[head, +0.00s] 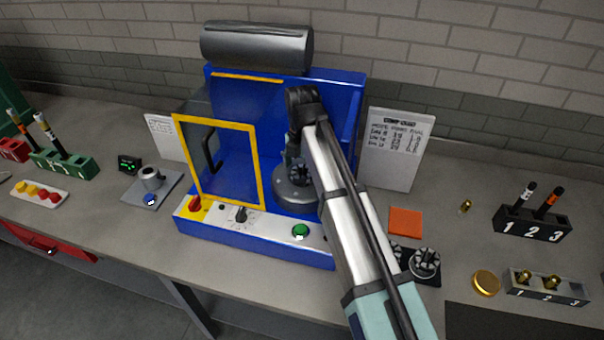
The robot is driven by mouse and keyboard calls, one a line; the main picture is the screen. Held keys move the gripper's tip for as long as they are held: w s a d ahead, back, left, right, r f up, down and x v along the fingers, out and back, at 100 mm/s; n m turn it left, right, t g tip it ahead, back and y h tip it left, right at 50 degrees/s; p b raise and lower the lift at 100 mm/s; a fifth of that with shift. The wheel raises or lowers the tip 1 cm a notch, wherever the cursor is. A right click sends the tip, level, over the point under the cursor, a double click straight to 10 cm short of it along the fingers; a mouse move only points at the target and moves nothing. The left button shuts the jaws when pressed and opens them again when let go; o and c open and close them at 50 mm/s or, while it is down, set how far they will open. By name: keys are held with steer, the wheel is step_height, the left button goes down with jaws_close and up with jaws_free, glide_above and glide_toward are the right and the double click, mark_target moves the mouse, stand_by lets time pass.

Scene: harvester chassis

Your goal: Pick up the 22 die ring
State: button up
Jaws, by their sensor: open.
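Two die rings sit on a dark plate at the front right of the blue machine. One die ring (424,262) shows whole as a ring of pale segments. The other (397,252) is partly hidden behind my arm. I cannot read which of them is the 22. My gripper (293,180) points down inside the blue machine (345,95), just above its round grey base (290,201). It is open, and the die rings are apart from it, to the right and nearer the front. Its fingertips are small and dark, and I cannot see anything between them.
The machine's yellow-framed door (216,204) stands at its left front. An orange pad (405,222), a brass disc (487,283), a numbered black holder (532,223) and a grey numbered block (547,290) lie right. A paper sheet (397,148) stands behind. My arm crosses the bench's front.

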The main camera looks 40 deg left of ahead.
jaws_close()
stand_by(0.4)
